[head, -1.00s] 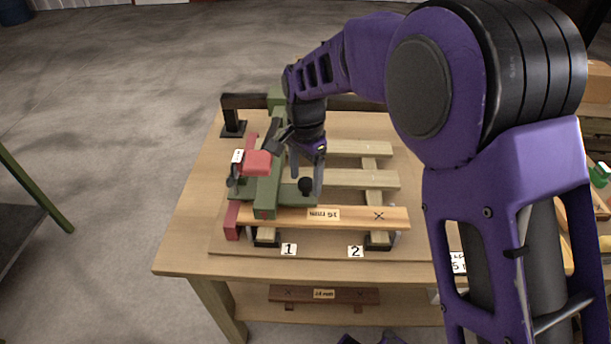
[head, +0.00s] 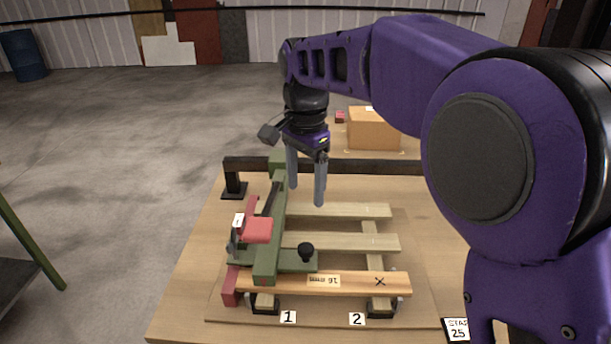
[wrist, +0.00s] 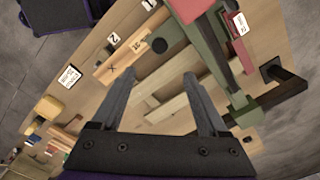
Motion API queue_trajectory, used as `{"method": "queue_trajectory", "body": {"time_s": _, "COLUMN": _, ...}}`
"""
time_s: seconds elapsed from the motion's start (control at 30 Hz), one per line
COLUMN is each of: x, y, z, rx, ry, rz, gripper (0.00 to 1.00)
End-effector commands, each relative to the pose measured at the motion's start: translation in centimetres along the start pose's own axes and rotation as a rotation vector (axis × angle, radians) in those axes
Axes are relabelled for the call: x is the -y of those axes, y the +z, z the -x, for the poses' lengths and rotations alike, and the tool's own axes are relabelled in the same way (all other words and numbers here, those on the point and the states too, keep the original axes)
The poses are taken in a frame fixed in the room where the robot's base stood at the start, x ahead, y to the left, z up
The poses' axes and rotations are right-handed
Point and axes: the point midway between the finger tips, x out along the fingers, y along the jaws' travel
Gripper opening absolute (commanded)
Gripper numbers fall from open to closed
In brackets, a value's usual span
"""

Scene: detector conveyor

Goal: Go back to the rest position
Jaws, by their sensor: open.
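My gripper (head: 306,188) is open and empty, pointing down above the wooden workbench (head: 190,300). Its two grey fingers are spread apart in the wrist view (wrist: 158,90), with nothing between them. Below it is a green fixture (head: 268,262) with a red block (head: 256,230) and a black knob (head: 306,252). The fingers look clear of the fixture. A wooden strip (head: 345,283) marked 16 mm and X lies across the front at labels 1 and 2.
Pale slats (head: 350,242) lie behind the marked strip. A black rail (head: 345,166) runs along the bench's back. A cardboard box (head: 374,130) stands beyond it. Open floor (head: 110,140) lies to the left. My purple arm covers the right side.

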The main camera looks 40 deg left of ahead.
Motion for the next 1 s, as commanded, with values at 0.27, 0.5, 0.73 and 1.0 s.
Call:
{"method": "queue_trajectory", "body": {"time_s": 0.27, "x": 0.0, "y": 0.0, "z": 1.6, "rx": 0.0, "ry": 0.0, "rz": 0.0, "gripper": 0.77}}
{"method": "queue_trajectory", "body": {"time_s": 0.5, "x": 0.0, "y": 0.0, "z": 1.6, "rx": 0.0, "ry": 0.0, "rz": 0.0, "gripper": 0.77}}
{"method": "queue_trajectory", "body": {"time_s": 0.73, "x": 0.0, "y": 0.0, "z": 1.5, "rx": -0.001, "ry": -0.001, "rz": -0.001, "gripper": 0.77}}
{"method": "queue_trajectory", "body": {"time_s": 1.0, "x": 0.0, "y": -7.9, "z": 5.6, "rx": -0.172, "ry": -0.213, "rz": -0.192, "gripper": 0.77}}
